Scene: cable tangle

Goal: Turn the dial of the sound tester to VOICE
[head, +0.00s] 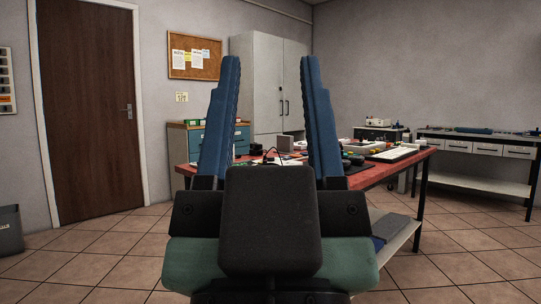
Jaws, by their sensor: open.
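My gripper (270,75) is raised close in front of the head camera, its two blue fingers apart and nothing between them. It is well short of the red-topped table (385,171) and hides the table's middle. Several small devices and a dark cable (271,152) lie on that table. I cannot tell which of them, if any, is the sound tester. No dial or VOICE mark can be read from here.
A workbench (480,150) stands at the right wall. A grey cabinet (262,85) and a teal drawer unit (190,140) stand behind. A brown door (88,105) is at left.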

